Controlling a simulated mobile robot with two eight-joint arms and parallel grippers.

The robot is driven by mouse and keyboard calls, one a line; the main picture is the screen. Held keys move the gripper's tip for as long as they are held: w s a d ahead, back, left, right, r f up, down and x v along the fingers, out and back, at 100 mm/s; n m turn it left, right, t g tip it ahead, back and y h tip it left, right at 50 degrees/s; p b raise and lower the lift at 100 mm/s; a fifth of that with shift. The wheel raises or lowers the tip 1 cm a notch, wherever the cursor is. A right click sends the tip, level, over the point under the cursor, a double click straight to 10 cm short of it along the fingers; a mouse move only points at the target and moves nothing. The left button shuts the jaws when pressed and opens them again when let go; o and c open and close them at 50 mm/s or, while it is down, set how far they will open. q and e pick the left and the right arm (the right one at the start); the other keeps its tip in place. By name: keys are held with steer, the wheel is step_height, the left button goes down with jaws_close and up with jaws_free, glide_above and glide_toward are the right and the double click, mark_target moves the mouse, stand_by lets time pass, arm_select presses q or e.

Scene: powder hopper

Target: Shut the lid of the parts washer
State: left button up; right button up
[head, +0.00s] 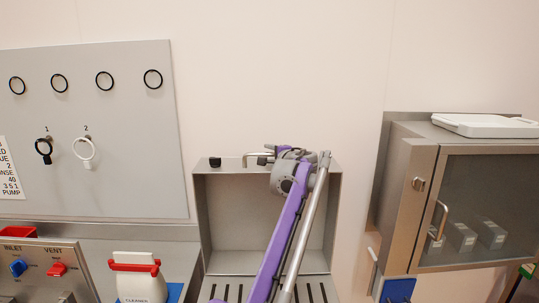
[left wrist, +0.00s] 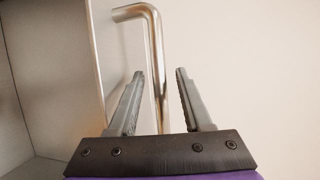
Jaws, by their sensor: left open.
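The parts washer's lid (head: 225,215) is raised, standing upright behind the slotted basin (head: 222,290); its hollow inner side faces me. A bent metal handle (head: 252,154) sticks up at the lid's top edge. My left gripper (head: 264,156) is at that top edge beside the handle, and my purple arm covers part of the lid and basin. In the left wrist view the handle (left wrist: 156,60) shows between the two open fingers of the left gripper (left wrist: 160,74). I cannot tell whether a finger touches it. My right gripper is not in view.
A grey cabinet (head: 405,190) with a glass door stands on the right, a white lid-like tray (head: 485,125) on top. A white cleaner jug (head: 136,280) and a valve panel (head: 40,275) are at lower left. A pegboard (head: 110,110) hangs above. The wall above the lid is clear.

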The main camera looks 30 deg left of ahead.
arm_select(q)
jaws_close()
stand_by(1.4)
